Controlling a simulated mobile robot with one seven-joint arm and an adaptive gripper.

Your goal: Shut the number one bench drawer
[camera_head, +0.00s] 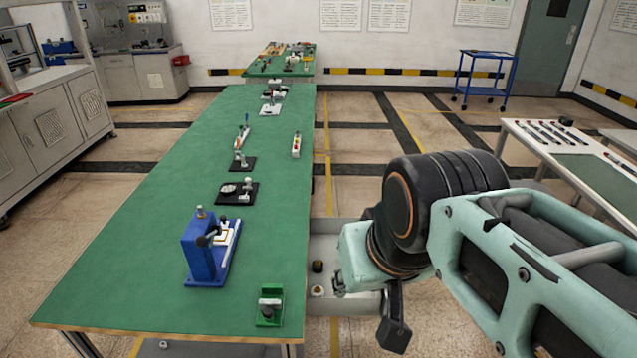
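A grey bench drawer (323,245) stands open, sticking out from the right side of the long green-topped bench (150,270) near its front end. A small dark item (317,266) and a small pale round item (317,291) lie in it. No number on the drawer can be read. My gripper (394,325) is at the drawer's outer right end, partly behind my mint-green wrist. My arm hides part of the drawer. I cannot tell whether the gripper touches the drawer, or whether its fingers are open or shut.
A blue fixture (200,260) and a small green fixture (270,306) stand on the bench near the drawer, with more devices farther back. A white table (560,150) with tools is at the right. A blue cart (486,75) stands behind. The floor aisle right of the bench is open.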

